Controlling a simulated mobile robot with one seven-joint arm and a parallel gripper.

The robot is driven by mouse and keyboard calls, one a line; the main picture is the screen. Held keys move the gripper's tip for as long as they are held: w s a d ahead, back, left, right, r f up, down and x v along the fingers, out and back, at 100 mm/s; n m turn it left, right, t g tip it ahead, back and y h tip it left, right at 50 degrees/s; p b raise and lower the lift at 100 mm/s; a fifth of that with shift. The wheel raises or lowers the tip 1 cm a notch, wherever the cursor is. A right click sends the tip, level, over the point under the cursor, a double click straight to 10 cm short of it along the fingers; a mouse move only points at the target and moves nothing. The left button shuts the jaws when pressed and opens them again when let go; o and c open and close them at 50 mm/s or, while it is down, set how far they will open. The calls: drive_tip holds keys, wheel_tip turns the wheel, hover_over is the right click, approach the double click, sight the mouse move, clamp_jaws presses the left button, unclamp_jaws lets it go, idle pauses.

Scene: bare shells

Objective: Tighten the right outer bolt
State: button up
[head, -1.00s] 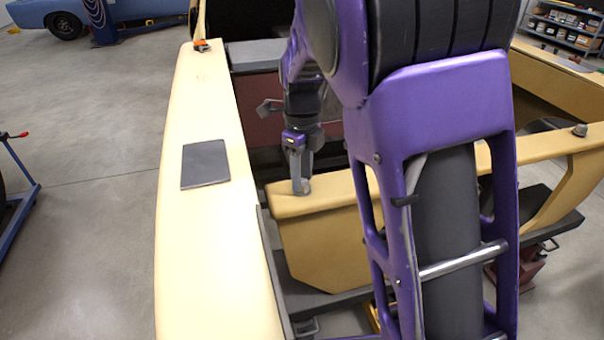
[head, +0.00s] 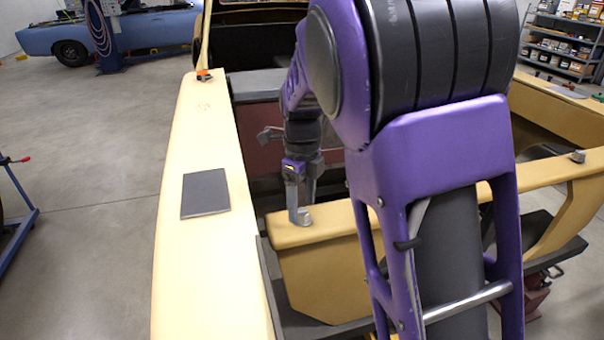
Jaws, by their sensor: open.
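A small grey bolt head (head: 306,218) stands on the left end of the cream crossbar (head: 335,228). My gripper (head: 300,212) points down at this bolt, with its fingers open. One finger reaches down to the left side of the bolt. The fingers overlap the bolt in this view, so I cannot tell whether they touch it. A second grey bolt (head: 578,157) stands at the crossbar's right end, well away from my gripper. My purple arm hides the middle of the crossbar.
A long cream body panel (head: 190,270) runs along the left, with a flat dark grey plate (head: 205,193) on it. An orange-and-black item (head: 203,74) is at its far end. A blue car (head: 110,38) and shelves (head: 565,35) stand far back.

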sight(302, 212)
wheel_tip(302, 212, up, 17)
idle(0.4)
drive_tip(key=shift+f, duration=0.1)
